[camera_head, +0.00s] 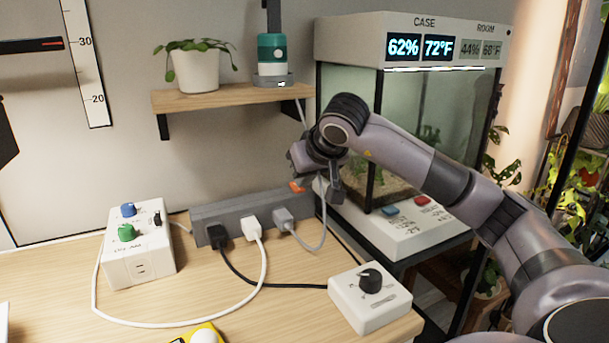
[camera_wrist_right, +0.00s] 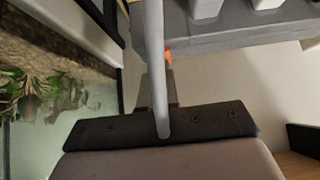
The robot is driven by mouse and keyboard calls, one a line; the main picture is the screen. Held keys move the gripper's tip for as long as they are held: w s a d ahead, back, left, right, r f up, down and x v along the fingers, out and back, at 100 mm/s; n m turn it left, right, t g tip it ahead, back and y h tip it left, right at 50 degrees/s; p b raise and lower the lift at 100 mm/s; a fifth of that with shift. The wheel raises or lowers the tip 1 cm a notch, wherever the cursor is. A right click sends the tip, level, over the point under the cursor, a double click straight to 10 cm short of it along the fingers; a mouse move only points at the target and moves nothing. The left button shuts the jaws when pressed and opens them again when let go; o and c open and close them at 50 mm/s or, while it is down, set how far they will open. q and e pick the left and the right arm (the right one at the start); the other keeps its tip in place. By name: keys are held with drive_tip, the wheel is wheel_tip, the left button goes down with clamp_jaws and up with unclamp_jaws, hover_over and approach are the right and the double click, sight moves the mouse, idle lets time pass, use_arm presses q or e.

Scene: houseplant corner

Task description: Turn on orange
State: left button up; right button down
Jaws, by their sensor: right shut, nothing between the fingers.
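The orange switch (camera_head: 297,186) is a small rocker at the right end of the grey power strip (camera_head: 222,206), on the wall side of the table. It also shows in the right wrist view as a small orange piece (camera_wrist_right: 168,56) at the strip's edge, partly hidden by a grey cable (camera_wrist_right: 155,60). Whether the switch is on or off I cannot tell. My right gripper (camera_head: 335,190) is shut and empty, just right of the switch and close to it, by the glass case. Contact with the switch is not clear. My left gripper is not in view.
Black, white and grey plugs (camera_head: 282,218) sit in the strip, with cables looping over the table. A white dial box (camera_head: 370,298) stands front right, a white box with knobs (camera_head: 138,247) left. The glass case (camera_head: 430,120) is close behind my right arm; a shelf (camera_head: 230,97) is above.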

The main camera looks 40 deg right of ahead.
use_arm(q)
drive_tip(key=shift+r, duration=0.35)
use_arm(e)
drive_tip(key=shift+r, duration=0.3)
use_arm(q)
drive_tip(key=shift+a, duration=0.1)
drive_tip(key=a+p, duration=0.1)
drive_tip(key=p, duration=0.1)
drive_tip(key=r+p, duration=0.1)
drive_tip(key=p, duration=0.1)
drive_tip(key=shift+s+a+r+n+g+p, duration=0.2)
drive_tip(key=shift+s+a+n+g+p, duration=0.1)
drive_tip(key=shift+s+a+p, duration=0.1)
use_arm(e)
drive_tip(key=v, duration=1.3)
drive_tip(key=shift+r, duration=0.2)
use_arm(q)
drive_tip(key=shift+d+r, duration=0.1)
use_arm(e)
drive_tip(key=shift+w, duration=0.15)
